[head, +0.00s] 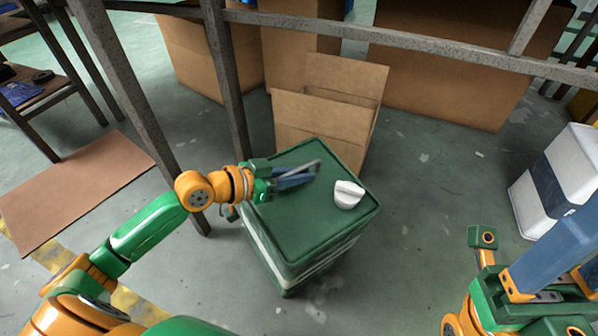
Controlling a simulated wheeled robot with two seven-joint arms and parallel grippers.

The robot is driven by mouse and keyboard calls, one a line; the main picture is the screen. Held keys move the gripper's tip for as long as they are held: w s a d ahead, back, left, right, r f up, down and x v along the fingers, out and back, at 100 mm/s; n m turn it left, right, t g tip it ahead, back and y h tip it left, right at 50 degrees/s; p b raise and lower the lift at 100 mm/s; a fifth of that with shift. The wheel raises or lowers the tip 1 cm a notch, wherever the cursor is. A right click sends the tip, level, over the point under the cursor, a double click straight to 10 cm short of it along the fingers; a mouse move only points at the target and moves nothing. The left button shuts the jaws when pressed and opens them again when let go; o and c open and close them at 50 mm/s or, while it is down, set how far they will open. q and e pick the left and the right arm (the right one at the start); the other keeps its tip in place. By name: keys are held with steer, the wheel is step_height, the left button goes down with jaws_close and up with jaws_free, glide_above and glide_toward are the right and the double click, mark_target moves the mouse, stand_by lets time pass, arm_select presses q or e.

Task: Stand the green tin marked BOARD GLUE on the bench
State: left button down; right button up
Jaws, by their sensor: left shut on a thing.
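My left gripper (297,178) reaches in from the left, low over the top of a stack of green trays (350,228). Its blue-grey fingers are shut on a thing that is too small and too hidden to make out. I cannot pick out a green tin marked BOARD GLUE, and no such lettering is readable. A white, knob-like thing (348,194) lies on the stack's top, right of the fingers and apart from them. My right gripper (572,235) is partly in view at the lower right, cut off by the frame edge; its fingertips do not show clearly.
A grey metal frame (420,43) crosses the back, with an upright (228,95) close behind my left arm. An open cardboard box (322,125) stands behind the stack. A white-and-dark container (535,190) stands at right. A dark table (40,95) is at upper left. Floor between is clear.

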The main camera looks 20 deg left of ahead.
arm_select(q)
steer(key=shift+s+f, duration=0.15)
steer(key=shift+f, duration=0.2)
steer(key=c, duration=1.2)
jaws_free()
steer(key=shift+c, duration=0.2)
steer(key=o, duration=0.4)
steer(key=shift+f, duration=0.1)
steer(key=shift+o, duration=0.2)
steer(key=o, duration=0.6)
steer(key=shift+r, duration=0.2)
